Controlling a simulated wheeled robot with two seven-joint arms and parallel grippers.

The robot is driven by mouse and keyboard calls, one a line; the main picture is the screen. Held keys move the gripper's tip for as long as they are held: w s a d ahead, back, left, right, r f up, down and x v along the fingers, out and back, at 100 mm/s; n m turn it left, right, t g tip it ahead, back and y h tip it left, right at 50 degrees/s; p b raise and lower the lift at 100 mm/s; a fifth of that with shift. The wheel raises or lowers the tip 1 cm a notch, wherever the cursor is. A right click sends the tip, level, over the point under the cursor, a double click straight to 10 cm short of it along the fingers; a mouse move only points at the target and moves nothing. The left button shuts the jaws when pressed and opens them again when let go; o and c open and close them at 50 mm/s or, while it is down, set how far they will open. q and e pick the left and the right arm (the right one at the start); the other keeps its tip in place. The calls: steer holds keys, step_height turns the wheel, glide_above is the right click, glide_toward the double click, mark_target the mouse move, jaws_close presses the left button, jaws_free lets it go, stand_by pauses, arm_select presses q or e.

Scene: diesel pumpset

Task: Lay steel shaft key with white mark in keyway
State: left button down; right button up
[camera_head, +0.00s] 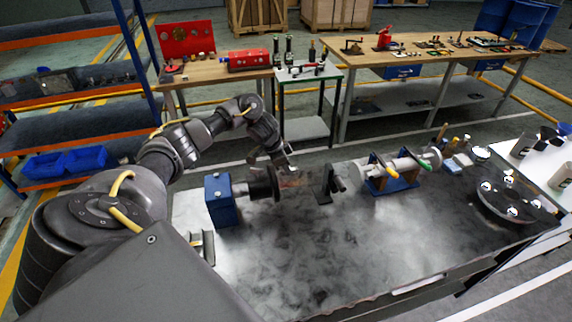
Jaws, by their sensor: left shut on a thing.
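My left gripper (288,167) reaches over the grey workbench (290,260) from the left, fingers pointing down. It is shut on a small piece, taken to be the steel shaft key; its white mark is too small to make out. The fingertips are just above and right of the black round hub (263,184) on the blue block (222,200). A shaft seems to run right from the hub, but it is dim, and I cannot make out the keyway. My right gripper is not in view.
A black bracket (326,184) stands right of the gripper. Further right are a pale cylinder on a blue cradle (392,184), small bottles and a dark round plate (512,200) with shiny knobs. The bench's front middle is clear. Other tables stand behind.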

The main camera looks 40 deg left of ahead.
arm_select(q)
steer(key=shift+f+b, duration=0.3)
steer(key=shift+f, duration=0.4)
steer(key=c, duration=1.3)
jaws_free()
steer(key=shift+c, duration=0.2)
steer(key=b+v, duration=0.1)
steer(key=v, duration=0.3)
steer(key=shift+a+r, duration=0.1)
steer(key=shift+r, duration=0.1)
steer(key=v, duration=0.6)
steer(key=shift+s+r, duration=0.15)
steer(key=shift+s, duration=0.05)
